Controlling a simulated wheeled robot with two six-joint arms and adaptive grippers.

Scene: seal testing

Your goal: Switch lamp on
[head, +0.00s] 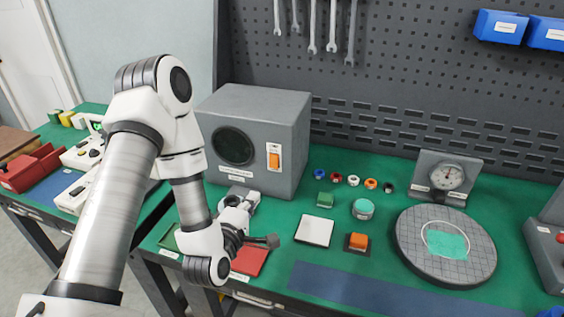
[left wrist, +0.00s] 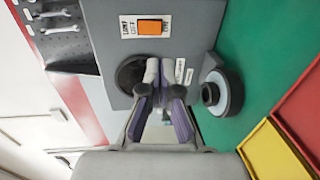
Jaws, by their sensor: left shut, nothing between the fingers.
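The grey lamp box (head: 262,112) stands at the back of the green bench, with a round dark window (head: 235,146) that shows no glow. An orange switch (head: 274,160) on a white plate sits to the right of the window; it also shows in the left wrist view (left wrist: 150,27). My left gripper (head: 250,198) is low in front of the box, pointing at its front. In the left wrist view its fingers (left wrist: 152,72) are together and empty, over the dark window and apart from the switch. My right gripper is out of view.
A grey round piece (left wrist: 220,93) stands on the bench close to the box. A red tray (head: 250,260) is at the front edge. A white tile (head: 314,231), an orange button (head: 357,241) and a round plate (head: 408,245) lie to the right.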

